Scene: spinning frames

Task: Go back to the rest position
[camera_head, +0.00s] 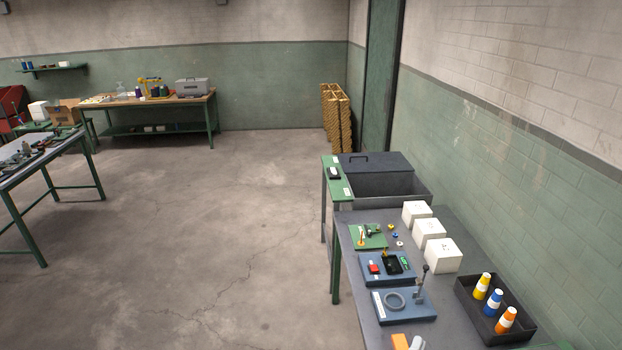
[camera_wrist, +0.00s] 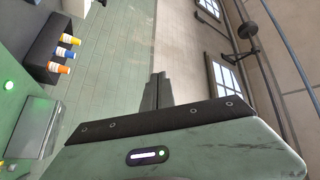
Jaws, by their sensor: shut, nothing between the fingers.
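My gripper (camera_wrist: 157,92) shows in the wrist view, its two dark fingers together and nothing between them. It points toward the tiled green and white wall and is clear of every object. In the head view my gripper does not clearly show.
A grey workbench (camera_head: 352,258) at the right holds blue fixtures (camera_head: 404,304), white boxes (camera_head: 443,255) and a black tray (camera_head: 476,307) with yellow, blue and orange spools. The tray also shows in the wrist view (camera_wrist: 44,46). Other tables (camera_head: 150,101) stand far left. The middle floor is clear.

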